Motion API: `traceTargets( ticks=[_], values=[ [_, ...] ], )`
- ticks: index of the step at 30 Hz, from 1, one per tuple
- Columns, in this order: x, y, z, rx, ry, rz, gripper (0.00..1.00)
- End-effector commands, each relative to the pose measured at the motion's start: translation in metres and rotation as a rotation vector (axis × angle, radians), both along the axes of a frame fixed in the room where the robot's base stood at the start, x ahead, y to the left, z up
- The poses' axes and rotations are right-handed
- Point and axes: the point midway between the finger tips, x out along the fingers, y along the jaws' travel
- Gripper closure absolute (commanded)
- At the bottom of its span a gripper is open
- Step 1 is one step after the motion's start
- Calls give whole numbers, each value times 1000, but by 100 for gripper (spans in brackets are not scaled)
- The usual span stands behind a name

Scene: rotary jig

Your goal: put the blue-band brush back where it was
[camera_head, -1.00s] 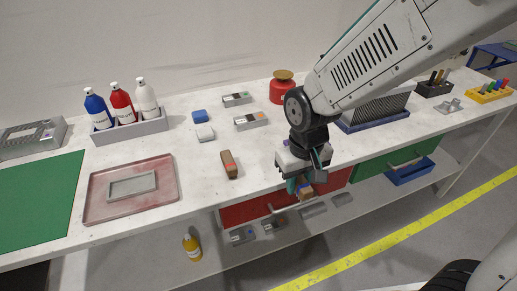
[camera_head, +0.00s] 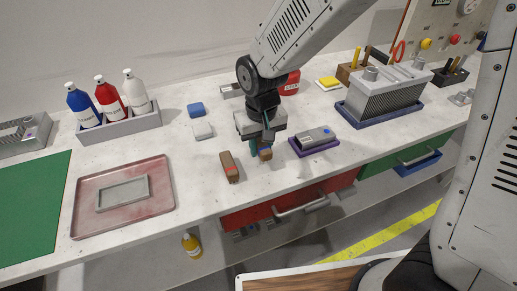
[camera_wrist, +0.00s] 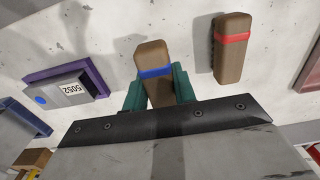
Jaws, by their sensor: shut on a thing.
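The blue-band brush (camera_wrist: 153,62) is a brown block with a blue band, held between the green fingers of my gripper (camera_wrist: 158,88) in the wrist view. In the head view my gripper (camera_head: 262,150) points down over the bench, shut on the brush (camera_head: 265,154), most of which the gripper hides. I cannot tell whether the brush touches the bench top. A similar brush with a red band (camera_head: 229,167) lies on the bench just left of my gripper; it also shows in the wrist view (camera_wrist: 231,50).
Right of my gripper a grey device sits on a purple tray (camera_head: 314,152). A reddish tray (camera_head: 165,190) is at left. The red drawer (camera_head: 255,216) is below the front edge.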

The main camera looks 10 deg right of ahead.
Motion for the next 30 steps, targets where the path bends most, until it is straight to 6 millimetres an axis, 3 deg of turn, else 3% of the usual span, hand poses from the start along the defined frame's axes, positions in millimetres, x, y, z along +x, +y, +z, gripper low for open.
traceTargets(
  ticks=[8, 23, 24, 26, 30],
  values=[
    [-1, 2, -33, -1, 2, 4, 100],
    [-2, 4, -41, -1, 2, 7, 100],
    [-2, 4, -42, -1, 2, 7, 70],
    [-2, 3, -43, -1, 2, 7, 55],
    [-3, 3, -43, -2, 5, 7, 55]
  ],
)
